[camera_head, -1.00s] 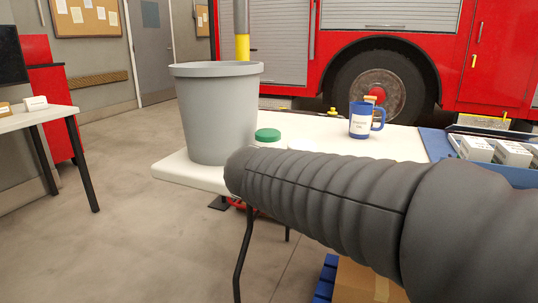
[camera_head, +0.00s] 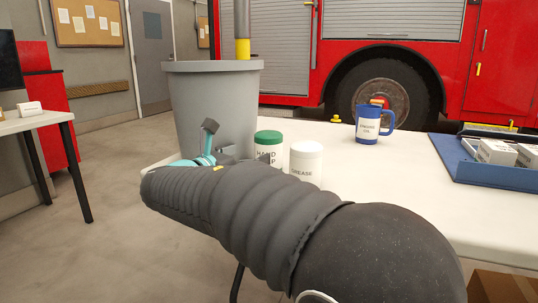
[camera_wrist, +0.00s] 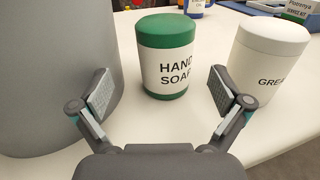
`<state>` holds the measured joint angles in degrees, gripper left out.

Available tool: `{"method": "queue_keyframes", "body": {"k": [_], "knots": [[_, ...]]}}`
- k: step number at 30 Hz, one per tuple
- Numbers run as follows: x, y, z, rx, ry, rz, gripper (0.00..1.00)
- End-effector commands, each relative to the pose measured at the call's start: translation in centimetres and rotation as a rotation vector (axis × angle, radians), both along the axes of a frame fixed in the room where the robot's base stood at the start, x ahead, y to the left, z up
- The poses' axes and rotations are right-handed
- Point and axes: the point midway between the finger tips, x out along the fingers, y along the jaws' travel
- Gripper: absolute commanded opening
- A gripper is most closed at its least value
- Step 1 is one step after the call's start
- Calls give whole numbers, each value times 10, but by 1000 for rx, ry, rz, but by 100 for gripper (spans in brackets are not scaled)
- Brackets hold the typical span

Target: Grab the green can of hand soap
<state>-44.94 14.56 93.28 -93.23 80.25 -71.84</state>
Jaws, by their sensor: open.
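The green can of hand soap (camera_wrist: 166,58) stands upright on the white table, with a white label reading HAND SOAP. In the wrist view it is just beyond my gripper (camera_wrist: 157,92), between the lines of the two open fingers and not touched by them. In the head view the can (camera_head: 268,148) shows behind my arm, its lower part hidden. My gripper (camera_head: 237,143) is open and empty there, partly hidden by my dark arm sleeve.
A white grease can (camera_wrist: 263,60) stands close on the right of the soap, near the right finger. A large grey bucket (camera_head: 212,105) stands close on the left. A blue mug (camera_head: 369,122) and a blue tray (camera_head: 490,175) are farther right on the table (camera_head: 400,190).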

Motion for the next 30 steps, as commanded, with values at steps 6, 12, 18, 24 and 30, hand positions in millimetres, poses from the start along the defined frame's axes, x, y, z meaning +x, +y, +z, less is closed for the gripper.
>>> {"method": "queue_keyframes", "body": {"k": [6,12,18,24,30], "knots": [[15,-12,0,0,0,-3,100],[23,-21,-1,1,0,-4,100],[44,-41,-1,1,0,-6,100],[54,-47,1,1,0,-3,100],[54,-47,1,1,0,-2,85]]}}
